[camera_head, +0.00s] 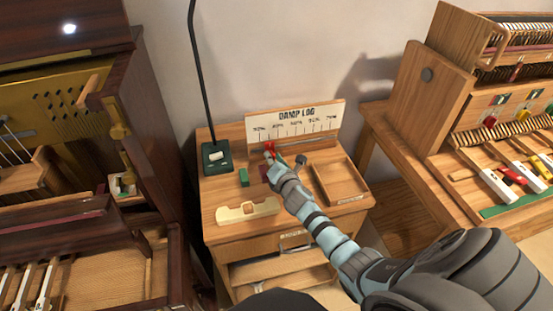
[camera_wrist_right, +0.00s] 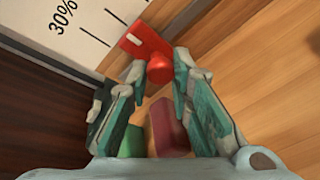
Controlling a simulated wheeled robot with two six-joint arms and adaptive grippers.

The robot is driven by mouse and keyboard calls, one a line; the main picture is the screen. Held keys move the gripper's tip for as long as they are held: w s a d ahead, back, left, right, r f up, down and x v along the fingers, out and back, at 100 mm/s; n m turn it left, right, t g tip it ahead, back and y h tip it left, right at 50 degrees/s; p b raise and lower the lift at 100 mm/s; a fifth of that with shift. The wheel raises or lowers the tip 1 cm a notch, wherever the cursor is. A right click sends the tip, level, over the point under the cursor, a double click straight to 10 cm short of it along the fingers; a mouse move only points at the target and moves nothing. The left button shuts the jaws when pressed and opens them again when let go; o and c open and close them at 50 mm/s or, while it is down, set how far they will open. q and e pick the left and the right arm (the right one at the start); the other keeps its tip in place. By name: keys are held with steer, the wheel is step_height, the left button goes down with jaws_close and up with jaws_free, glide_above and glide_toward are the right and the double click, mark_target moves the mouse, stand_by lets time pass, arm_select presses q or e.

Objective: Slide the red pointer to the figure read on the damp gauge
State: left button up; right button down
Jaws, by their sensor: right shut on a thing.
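The red pointer (camera_head: 269,147) sits at the lower edge of the DAMP LOG board (camera_head: 307,129), toward its low-figure left end. In the right wrist view, the pointer (camera_wrist_right: 138,42) is a red plate with a white mark and a round knob, and a "30%" figure shows beside it. My right gripper (camera_wrist_right: 162,66) is shut on the knob, one fingertip on each side. In the head view, the right gripper (camera_head: 273,158) partly covers this spot. I cannot make out a readable damp gauge. My left gripper is not in view.
A green block (camera_head: 244,177) and a dark red block (camera_wrist_right: 168,128) lie near the gripper. A pale wooden piece (camera_head: 248,212) is at the front, an open tray (camera_head: 362,196) at the right. A lamp base (camera_head: 216,158) stands left. Piano cases flank the desk.

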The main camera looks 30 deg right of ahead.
steer(key=c, duration=1.4)
jaws_free()
steer(key=shift+c, duration=0.2)
steer(key=v, duration=1.2)
steer(key=shift+s, duration=0.15)
steer(key=shift+f, duration=0.1)
